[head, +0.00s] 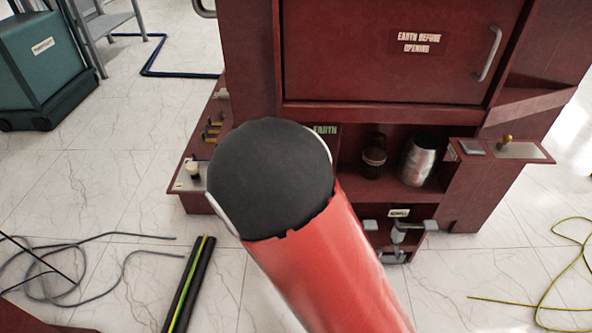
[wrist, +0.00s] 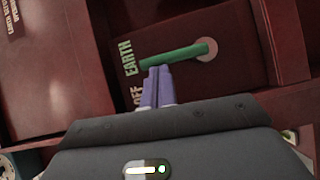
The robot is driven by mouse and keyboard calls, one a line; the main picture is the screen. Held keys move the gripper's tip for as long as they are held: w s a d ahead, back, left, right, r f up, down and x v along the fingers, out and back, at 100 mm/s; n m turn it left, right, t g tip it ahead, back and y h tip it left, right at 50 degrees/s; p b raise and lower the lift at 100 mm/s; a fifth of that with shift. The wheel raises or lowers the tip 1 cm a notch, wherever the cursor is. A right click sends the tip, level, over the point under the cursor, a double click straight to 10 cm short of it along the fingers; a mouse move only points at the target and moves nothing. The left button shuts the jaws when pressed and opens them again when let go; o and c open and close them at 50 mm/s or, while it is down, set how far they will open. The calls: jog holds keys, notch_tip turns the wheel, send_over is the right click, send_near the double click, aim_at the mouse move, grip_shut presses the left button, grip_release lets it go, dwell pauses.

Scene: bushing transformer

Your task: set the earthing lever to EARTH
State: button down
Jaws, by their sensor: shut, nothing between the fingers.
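The earthing lever (wrist: 172,57) is a green bar on a dark red panel (wrist: 235,30) in the wrist view. It runs from a pale round pivot (wrist: 207,49) to a tip beside the EARTH label (wrist: 126,58). The OFF label (wrist: 138,95) is lower and partly covered by my gripper. My gripper (wrist: 160,72) is shut and empty, its pale purple fingertips just below the lever near its tip. I cannot tell whether they touch it. In the head view my arm hides the lever and gripper; only part of the EARTH label (head: 325,130) shows beside it.
The red cabinet has a door labelled EARTH BEFORE OPENING (head: 417,40) above the recess. A dark jar (head: 374,155) and a metal canister (head: 418,160) stand in the recess. A side shelf (head: 515,150) juts right. Cables (head: 75,265) lie on the floor at left.

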jog(key=shift+d+r+m+g+y+b, duration=0.1)
jog(key=shift+d+m+g+y+b, duration=0.55)
jog(key=shift+b, duration=0.9)
jog(key=shift+d+r+m+g+y+b, duration=0.15)
jog(key=shift+d+m+y+b, duration=0.45)
jog(key=shift+m+b, duration=0.7)
jog(key=shift+d+n, duration=0.15)
jog(key=shift+n, duration=0.1)
